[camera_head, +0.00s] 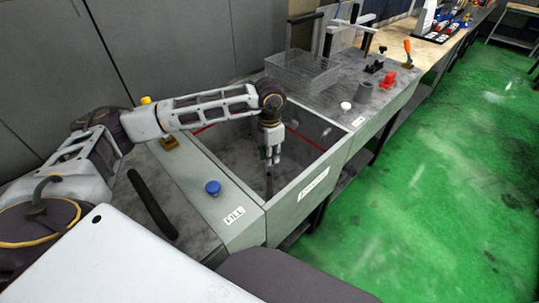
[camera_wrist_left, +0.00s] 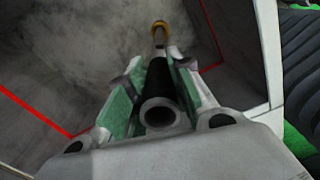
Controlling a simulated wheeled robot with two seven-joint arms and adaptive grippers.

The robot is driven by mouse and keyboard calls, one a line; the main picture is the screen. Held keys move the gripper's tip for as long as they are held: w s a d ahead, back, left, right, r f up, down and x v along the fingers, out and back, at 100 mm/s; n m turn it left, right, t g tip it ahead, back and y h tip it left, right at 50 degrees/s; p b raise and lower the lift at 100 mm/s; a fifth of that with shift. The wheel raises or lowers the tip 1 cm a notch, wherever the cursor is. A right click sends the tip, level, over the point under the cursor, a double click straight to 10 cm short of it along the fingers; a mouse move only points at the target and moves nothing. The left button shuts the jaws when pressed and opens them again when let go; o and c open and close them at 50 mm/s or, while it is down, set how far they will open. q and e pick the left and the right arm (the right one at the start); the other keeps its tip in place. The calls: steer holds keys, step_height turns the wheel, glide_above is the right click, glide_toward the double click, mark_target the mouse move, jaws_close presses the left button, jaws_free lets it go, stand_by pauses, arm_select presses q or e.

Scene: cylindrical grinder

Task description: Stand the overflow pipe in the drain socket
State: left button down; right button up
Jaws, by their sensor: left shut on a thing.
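My left gripper (camera_head: 272,158) points down inside the grey tank (camera_head: 310,186). It is shut on the overflow pipe (camera_head: 269,182), a dark tube that hangs below the fingers, roughly upright. In the left wrist view, the green-padded fingers of the left gripper (camera_wrist_left: 152,98) grip the pipe (camera_wrist_left: 160,82) from both sides, with its hollow end facing the camera. A brass-coloured ring (camera_wrist_left: 160,25) shows at the pipe's far end. I cannot tell whether it is the drain socket or part of the pipe, nor whether the pipe touches the floor. My right gripper is not in view.
Tank walls surround the gripper closely, with a red line along the inside. A blue knob (camera_head: 213,187) and a black bar (camera_head: 152,204) are on the near left ledge. A wire basket (camera_head: 303,70) stands behind the tank. A white knob (camera_head: 346,106) sits right of it.

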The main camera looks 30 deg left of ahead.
arm_select(q)
steer(key=shift+f+b, duration=0.9)
steer(key=shift+f, duration=0.25)
stand_by(1.4)
steer(key=shift+f+b, duration=0.5)
steer(key=shift+f, duration=0.15)
stand_by(0.7)
steer(key=shift+a+f, duration=0.1)
steer(key=shift+f, duration=0.2)
stand_by(0.3)
steer(key=c, duration=1.2)
jaws_free()
steer(key=o, duration=0.5)
steer(key=shift+r, duration=0.1)
